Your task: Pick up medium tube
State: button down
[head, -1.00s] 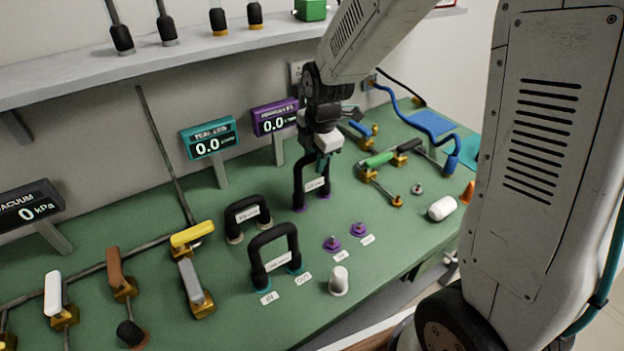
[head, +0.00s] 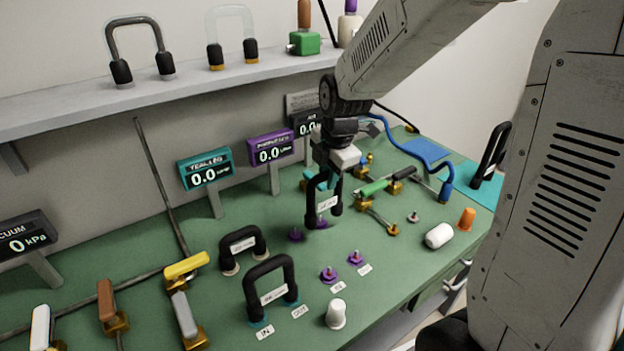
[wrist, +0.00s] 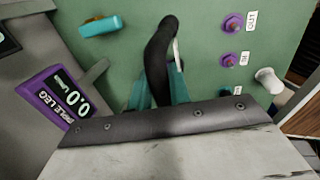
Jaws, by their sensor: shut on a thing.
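My gripper (head: 330,178) is shut on a black U-shaped tube (head: 311,198) with a white label too small to read. It holds the tube by its top bend, legs down.
Two more purple fittings (head: 328,274) stand front right of the held tube, near a white cap (head: 336,314). The purple gauge (head: 270,148) and teal gauge (head: 205,168) stand behind. Green-handled valve parts (head: 374,187) lie to the right. A shelf (head: 180,90) runs above the back.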

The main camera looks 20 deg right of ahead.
jog(key=s+d+r, duration=0.1)
jog(key=s+d, duration=0.5)
jog(key=d, duration=0.3)
jog(key=shift+s+d, duration=0.35)
jog(key=shift+d, duration=0.05)
jog(key=shift+r, duration=0.1)
jog(key=shift+r, duration=2.35)
